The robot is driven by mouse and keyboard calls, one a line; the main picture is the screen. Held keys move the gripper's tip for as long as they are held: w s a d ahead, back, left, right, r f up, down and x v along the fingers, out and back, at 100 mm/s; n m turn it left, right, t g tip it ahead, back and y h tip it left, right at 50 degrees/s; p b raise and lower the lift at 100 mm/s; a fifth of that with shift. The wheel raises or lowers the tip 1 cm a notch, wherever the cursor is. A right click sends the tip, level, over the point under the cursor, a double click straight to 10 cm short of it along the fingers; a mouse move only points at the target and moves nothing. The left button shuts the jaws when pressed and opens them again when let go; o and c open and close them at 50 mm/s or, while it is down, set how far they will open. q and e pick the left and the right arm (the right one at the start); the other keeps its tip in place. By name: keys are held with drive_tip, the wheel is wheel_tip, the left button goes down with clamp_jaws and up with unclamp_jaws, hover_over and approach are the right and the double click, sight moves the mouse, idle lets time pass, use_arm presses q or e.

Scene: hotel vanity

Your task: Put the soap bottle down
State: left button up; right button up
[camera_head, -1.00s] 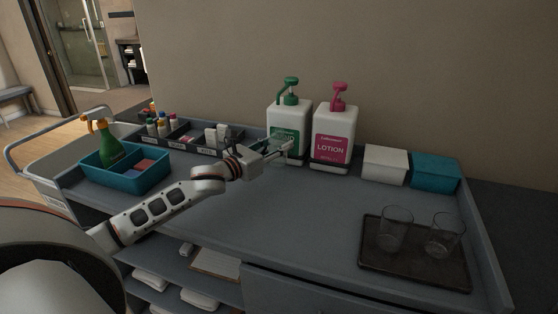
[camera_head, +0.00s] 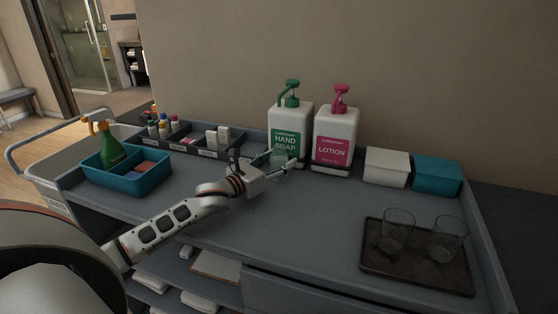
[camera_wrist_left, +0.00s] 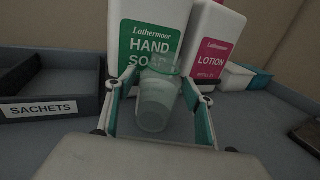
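The hand soap bottle (camera_head: 290,121), white with a green label and green pump, stands upright at the back of the cart top. It fills the upper middle of the left wrist view (camera_wrist_left: 147,40). My left gripper (camera_head: 284,162) is low in front of it. Its two fingers (camera_wrist_left: 159,93) stand apart on either side of a small clear container (camera_wrist_left: 154,105) with pale contents. Narrow gaps show beside the container's lower part; contact at the fingertips is unclear. Whether the container touches the cart top is also unclear. My right gripper is not in view.
The pink-labelled lotion bottle (camera_head: 334,128) stands just right of the soap. White (camera_head: 387,166) and teal (camera_head: 437,175) boxes are farther right. A dark tray (camera_head: 374,264) holds two glasses. A sachet organizer (camera_head: 190,149) and teal caddy (camera_head: 148,184) are left. The middle is clear.

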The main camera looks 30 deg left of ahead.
use_arm(q)
drive_tip(key=shift+r, duration=0.1)
drive_tip(key=s, duration=0.4)
drive_tip(key=s+a, duration=0.1)
drive_tip(key=s, duration=0.3)
drive_tip(key=s+a, duration=0.1)
drive_tip(key=s, duration=0.3)
drive_tip(key=shift+b, duration=0.4)
idle(0.3)
